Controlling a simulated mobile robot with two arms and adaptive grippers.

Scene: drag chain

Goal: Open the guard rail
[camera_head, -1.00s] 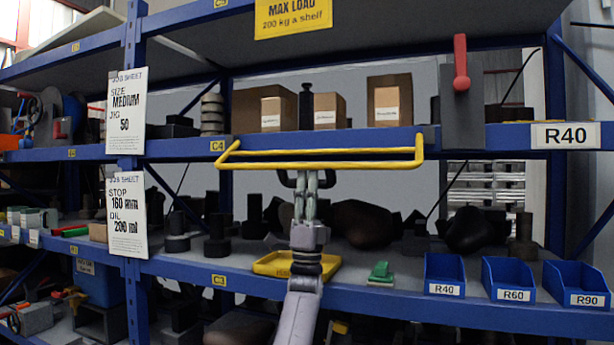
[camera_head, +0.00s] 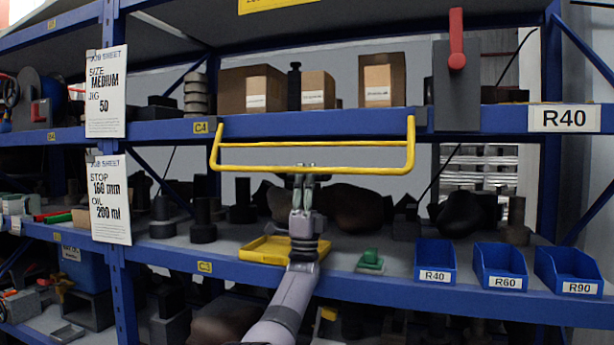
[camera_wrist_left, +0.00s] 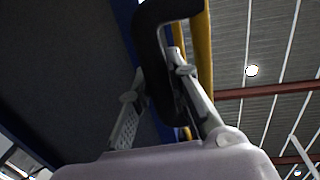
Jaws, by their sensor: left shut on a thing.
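The guard rail (camera_head: 310,168) is a yellow tubular frame on the blue shelf edge in the head view. Its two ends meet the edge near the top, and its long lower bar hangs below the edge. My left gripper (camera_head: 304,172) reaches up from below to the middle of the lower bar. In the left wrist view, its fingers (camera_wrist_left: 155,80) are shut on a black handle (camera_wrist_left: 156,25) beside a yellow bar (camera_wrist_left: 203,60). In the head view the gripper mostly hides the handle. My right gripper is in neither view.
Cardboard boxes (camera_head: 383,80) stand on the shelf behind the rail. On the shelf below are a yellow tray (camera_head: 262,248), a green block (camera_head: 370,260) and blue bins (camera_head: 436,266). A red-handled grey plate (camera_head: 456,85) is at the right.

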